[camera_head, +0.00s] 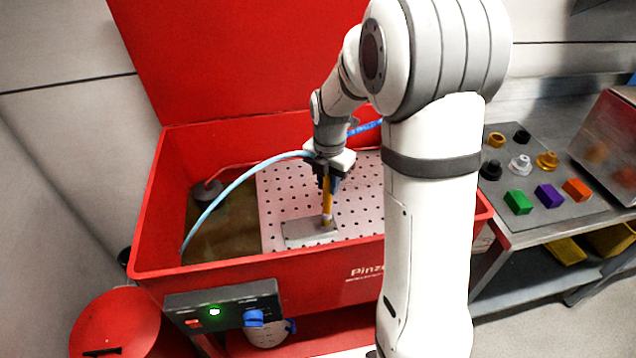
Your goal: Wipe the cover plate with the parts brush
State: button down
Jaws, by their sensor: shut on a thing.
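The cover plate (300,232) is a flat grey rectangle lying on the perforated shelf (275,205) inside the red parts washer. The parts brush (327,205) has a yellow-orange handle and stands roughly upright, its lower end at the right part of the plate. Whether the bristles press on the plate is too small to tell. My gripper (327,180) points down above the plate and is shut on the upper part of the brush handle.
The red washer tub (150,240) has raised walls and an upright lid (240,60) behind. A light blue hose (235,182) arcs across the tub to near my gripper. A side bench (545,222) at right holds several coloured parts. A red bin (115,325) stands front left.

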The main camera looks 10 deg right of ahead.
jog(key=shift+d+r+p, duration=0.2)
jog(key=shift+r+p, duration=1.1)
jog(key=shift+r, duration=0.75)
jog(key=shift+d+r+p, duration=0.15)
jog(key=shift+r+p, duration=1.15)
jog(key=shift+r, duration=0.7)
